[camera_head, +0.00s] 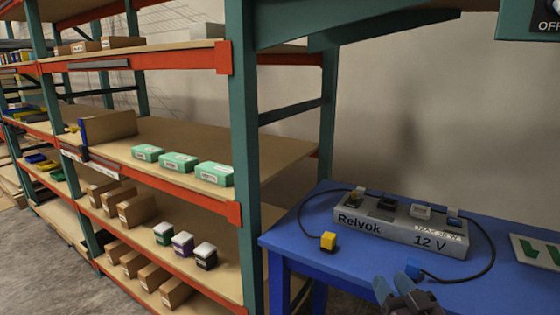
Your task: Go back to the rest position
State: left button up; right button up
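My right gripper (392,282) is at the bottom of the head view, over the front part of the blue table. Its two dark fingertips stand apart with nothing visible between them, so it looks open. A grey console (400,234) marked "Relvok" and "12 V" lies on the table beyond it. A blue plug (414,267) on a dark cable is just beyond the fingertips, to the right; whether they touch it is unclear. A yellow plug (328,241) on another cable lies left of the console. My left gripper is not in view.
The blue table (335,263) fills the lower right. A tray with green pieces (536,253) is at its right edge. A tall shelf (246,160) with teal posts stands close on the left, holding green boxes (178,162) and cartons. A teal overhead frame crosses the top right.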

pick_arm(q)
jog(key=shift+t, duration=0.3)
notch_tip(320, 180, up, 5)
jog(key=p, duration=0.4)
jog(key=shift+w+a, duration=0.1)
pick_arm(e)
jog(key=s+d+f+g+h, duration=0.2)
jog(key=s+d+f+g, duration=0.1)
jog(key=s+f, duration=0.8)
jog(key=s+d+f+g+h, duration=0.1)
jog(key=s+d+f+g, duration=0.2)
jog(key=s+f, duration=0.8)
jog(key=s+g, duration=0.2)
jog(key=s, duration=0.3)
jog(key=shift+s+f+h, duration=0.3)
jog(key=shift+h, duration=0.1)
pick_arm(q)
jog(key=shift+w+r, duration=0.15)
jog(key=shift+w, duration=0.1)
